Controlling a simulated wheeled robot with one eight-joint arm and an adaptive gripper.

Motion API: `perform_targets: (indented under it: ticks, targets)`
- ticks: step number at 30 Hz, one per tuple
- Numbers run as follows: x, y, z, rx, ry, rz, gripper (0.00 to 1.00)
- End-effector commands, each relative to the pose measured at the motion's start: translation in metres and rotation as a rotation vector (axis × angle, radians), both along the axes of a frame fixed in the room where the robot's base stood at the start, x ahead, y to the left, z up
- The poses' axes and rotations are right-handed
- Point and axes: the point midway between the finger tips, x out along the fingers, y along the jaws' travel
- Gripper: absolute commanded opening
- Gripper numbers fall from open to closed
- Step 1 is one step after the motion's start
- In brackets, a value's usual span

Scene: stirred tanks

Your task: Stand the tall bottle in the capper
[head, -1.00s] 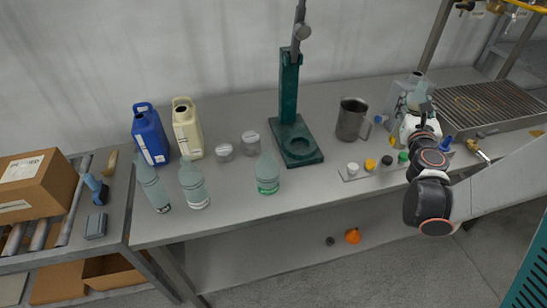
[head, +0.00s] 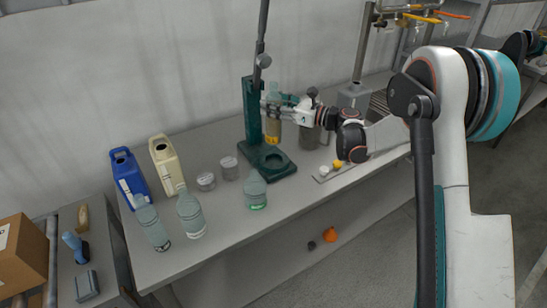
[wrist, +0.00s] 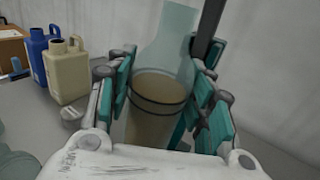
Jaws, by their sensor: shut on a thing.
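My gripper (head: 270,108) is shut on a tall clear bottle (head: 274,128) with amber-brown liquid in its lower part. In the wrist view the bottle (wrist: 160,95) stands roughly upright between the teal fingers, and its base is hidden. The capper is a dark green stand with a column (head: 251,112), a lever on top and a flat base (head: 259,165) with a round seat.
Three other bottles (head: 190,214) stand along the table's front left. A blue jug (head: 130,180), a cream jug (head: 165,163) and two small jars (head: 228,167) are behind them. A steel mug (head: 309,138) and a strip with caps (head: 324,172) are right of the capper.

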Motion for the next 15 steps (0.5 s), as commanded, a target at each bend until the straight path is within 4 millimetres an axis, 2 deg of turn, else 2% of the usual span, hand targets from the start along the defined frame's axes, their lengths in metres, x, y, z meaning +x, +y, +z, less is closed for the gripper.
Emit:
perform_targets:
  ticks: [5,10,15]
  targets:
    - [0.000,0.001,-0.020,0.001,0.000,0.011,0.00]
    - [0.000,0.001,-0.051,0.001,0.000,0.010,0.00]
    - [0.000,0.001,-0.066,0.001,0.000,0.009,0.00]
